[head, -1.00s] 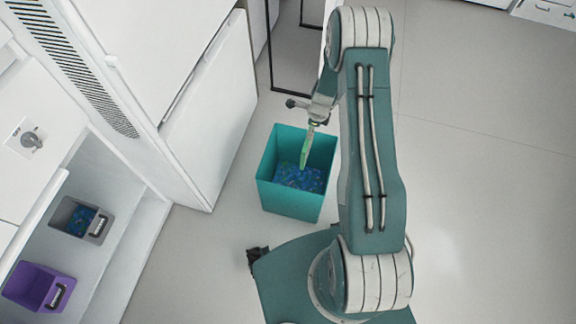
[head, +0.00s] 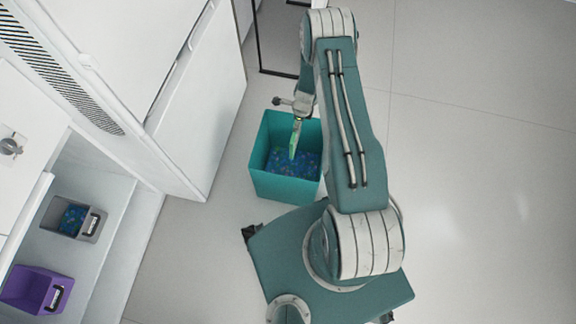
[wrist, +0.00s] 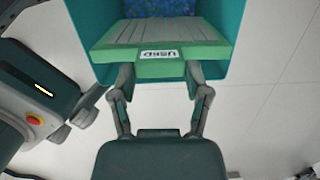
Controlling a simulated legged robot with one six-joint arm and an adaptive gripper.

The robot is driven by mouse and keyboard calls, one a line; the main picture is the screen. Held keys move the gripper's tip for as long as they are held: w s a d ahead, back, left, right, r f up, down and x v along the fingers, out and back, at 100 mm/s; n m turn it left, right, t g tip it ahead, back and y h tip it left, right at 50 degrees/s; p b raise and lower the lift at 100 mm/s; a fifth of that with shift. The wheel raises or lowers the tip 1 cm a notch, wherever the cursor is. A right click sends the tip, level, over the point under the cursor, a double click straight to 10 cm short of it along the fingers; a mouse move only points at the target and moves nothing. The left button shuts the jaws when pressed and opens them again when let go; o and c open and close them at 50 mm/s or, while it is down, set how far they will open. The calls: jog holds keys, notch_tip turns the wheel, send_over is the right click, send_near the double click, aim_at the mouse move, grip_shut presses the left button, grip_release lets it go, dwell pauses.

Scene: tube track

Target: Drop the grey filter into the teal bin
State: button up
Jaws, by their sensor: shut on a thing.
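The grey filter (wrist: 160,33) has a green frame and a label reading "USED" in the wrist view. It shows edge-on as a thin green slab (head: 295,140) in the head view. My gripper (wrist: 160,76) is shut on the labelled edge of its frame, one finger on each side. The teal bin (head: 285,188) stands on the floor, open at the top, with blue bits inside. My gripper (head: 299,115) is at the bin's far side in the head view, and the filter hangs over the bin opening. Whether its lower end is inside cannot be told.
A white cabinet (head: 205,120) stands left of the bin. A grey bin (head: 88,228) with blue bits and a purple bin (head: 28,287) sit on a low shelf at the left. Open floor (head: 470,200) lies to the right.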

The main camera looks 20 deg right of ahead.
jog(key=shift+f, duration=0.1)
jog(key=o, duration=1.2)
jog(key=shift+a, duration=0.1)
jog(key=shift+o, duration=0.2)
notch_tip(320, 180, up, 12)
jog(key=d, duration=0.1)
jog(key=shift+s+d, duration=0.15)
jog(key=shift+s, duration=0.2)
jog(key=shift+f, duration=0.1)
